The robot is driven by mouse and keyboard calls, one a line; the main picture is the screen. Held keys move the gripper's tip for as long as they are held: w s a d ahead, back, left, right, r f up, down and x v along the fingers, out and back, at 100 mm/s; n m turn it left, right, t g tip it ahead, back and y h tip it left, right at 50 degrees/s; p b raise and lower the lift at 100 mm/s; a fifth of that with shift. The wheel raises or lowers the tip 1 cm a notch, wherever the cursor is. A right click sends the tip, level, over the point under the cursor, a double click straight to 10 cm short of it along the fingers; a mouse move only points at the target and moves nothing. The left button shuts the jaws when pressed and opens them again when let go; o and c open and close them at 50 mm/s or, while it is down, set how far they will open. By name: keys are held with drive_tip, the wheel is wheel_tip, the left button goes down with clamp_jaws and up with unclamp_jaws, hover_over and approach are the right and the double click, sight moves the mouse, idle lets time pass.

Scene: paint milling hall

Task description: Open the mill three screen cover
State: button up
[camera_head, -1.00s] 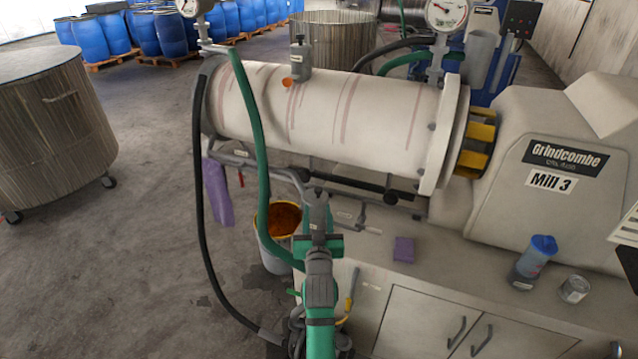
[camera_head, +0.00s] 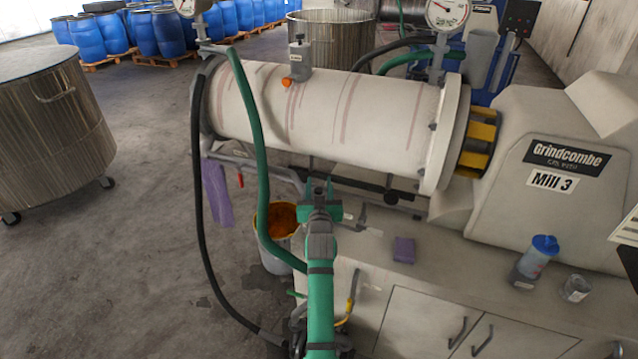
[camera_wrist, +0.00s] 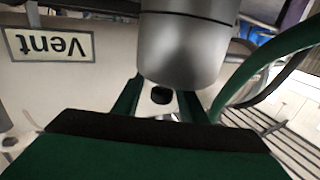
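The mill, labelled Mill 3 (camera_head: 551,181), has a long pale barrel (camera_head: 330,115) with reddish streaks. A grey fitting (camera_head: 299,62) with a small label stands on the barrel. I cannot tell for sure which part is the screen cover. In the head view my gripper (camera_head: 320,188) is in front of the barrel, with two prongs apart. In the wrist view its green fingers (camera_wrist: 160,102) are apart, with a small pale part with a dark hole showing between them. A grey metal cylinder (camera_wrist: 183,50) is just beyond, beside an upside-down "Vent" label (camera_wrist: 48,45). Contact is not clear.
A green hose (camera_head: 258,150) and a black hose (camera_head: 197,170) hang left of my arm. A bucket of orange paint (camera_head: 281,217) stands below the barrel. A purple block (camera_head: 404,249), a blue-lidded bottle (camera_head: 535,262) and a can (camera_head: 576,288) are on the ledge.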

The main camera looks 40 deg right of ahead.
drive_tip(key=shift+w+d, duration=0.25)
drive_tip(key=shift+w, duration=0.3)
clamp_jaws()
drive_tip(key=shift+w+a, duration=0.1)
